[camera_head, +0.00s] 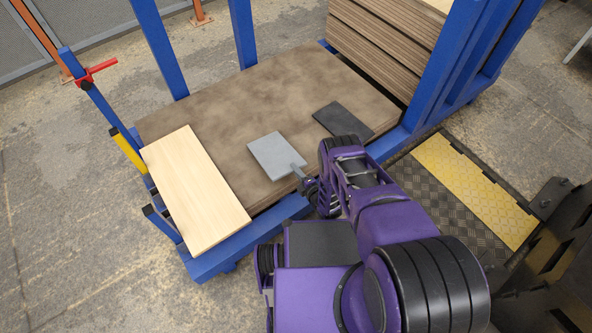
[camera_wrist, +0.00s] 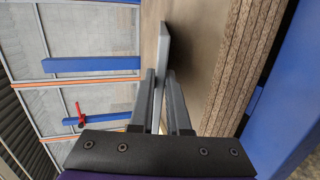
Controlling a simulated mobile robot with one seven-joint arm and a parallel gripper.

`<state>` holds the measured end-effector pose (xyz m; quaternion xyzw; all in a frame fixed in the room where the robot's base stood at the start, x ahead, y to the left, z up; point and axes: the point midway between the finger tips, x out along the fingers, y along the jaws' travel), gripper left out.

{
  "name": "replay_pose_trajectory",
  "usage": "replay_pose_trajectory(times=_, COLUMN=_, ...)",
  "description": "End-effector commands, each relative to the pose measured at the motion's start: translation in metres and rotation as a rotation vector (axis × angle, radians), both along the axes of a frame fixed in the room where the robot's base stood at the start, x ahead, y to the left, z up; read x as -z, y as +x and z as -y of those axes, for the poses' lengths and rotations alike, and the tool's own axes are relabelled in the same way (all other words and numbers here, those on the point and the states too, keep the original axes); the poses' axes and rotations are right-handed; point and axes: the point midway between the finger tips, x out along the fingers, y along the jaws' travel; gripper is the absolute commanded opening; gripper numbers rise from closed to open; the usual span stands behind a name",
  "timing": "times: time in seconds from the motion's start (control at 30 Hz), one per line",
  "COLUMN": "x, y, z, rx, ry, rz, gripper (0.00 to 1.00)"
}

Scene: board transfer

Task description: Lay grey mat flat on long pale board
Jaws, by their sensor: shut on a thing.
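The grey mat (camera_head: 274,154) is a light grey rectangle over the middle of the brown board stack, to the right of the pale board. My gripper (camera_head: 301,178) is shut on the mat's near right edge. In the wrist view the mat (camera_wrist: 164,45) shows nearly edge-on, pinched between the two fingers (camera_wrist: 163,108). It looks about level with the brown surface; I cannot tell how high above it it is. The long pale board (camera_head: 195,190) lies at the left end of the brown stack, bare on top. I do not make it out in the wrist view.
A dark plate (camera_head: 343,120) lies on the brown stack (camera_head: 230,105), right of the mat. Blue posts (camera_head: 243,35) stand along the rack's far side, and a red-handled post (camera_head: 92,73) at its left. More stacked boards (camera_head: 385,40) stand at the back right.

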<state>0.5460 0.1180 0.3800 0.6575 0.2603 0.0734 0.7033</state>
Motion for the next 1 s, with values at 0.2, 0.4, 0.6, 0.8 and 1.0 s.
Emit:
replay_pose_trajectory(times=0.2, x=-0.001, y=0.001, z=0.000, rx=0.000, ry=0.001, rz=0.003, gripper=0.00)
replay_pose_trajectory(times=0.4, x=-0.001, y=0.001, z=0.000, rx=0.000, ry=0.001, rz=0.003, gripper=0.00)
replay_pose_trajectory(times=0.6, x=-0.004, y=0.001, z=0.000, rx=0.000, ry=0.002, rz=0.004, gripper=0.00)
replay_pose_trajectory(times=0.8, x=-0.014, y=0.002, z=0.000, rx=0.000, ry=0.001, rz=0.005, gripper=0.00)
replay_pose_trajectory(times=1.0, x=-0.024, y=0.001, z=0.000, rx=0.000, ry=0.002, rz=0.004, gripper=0.00)
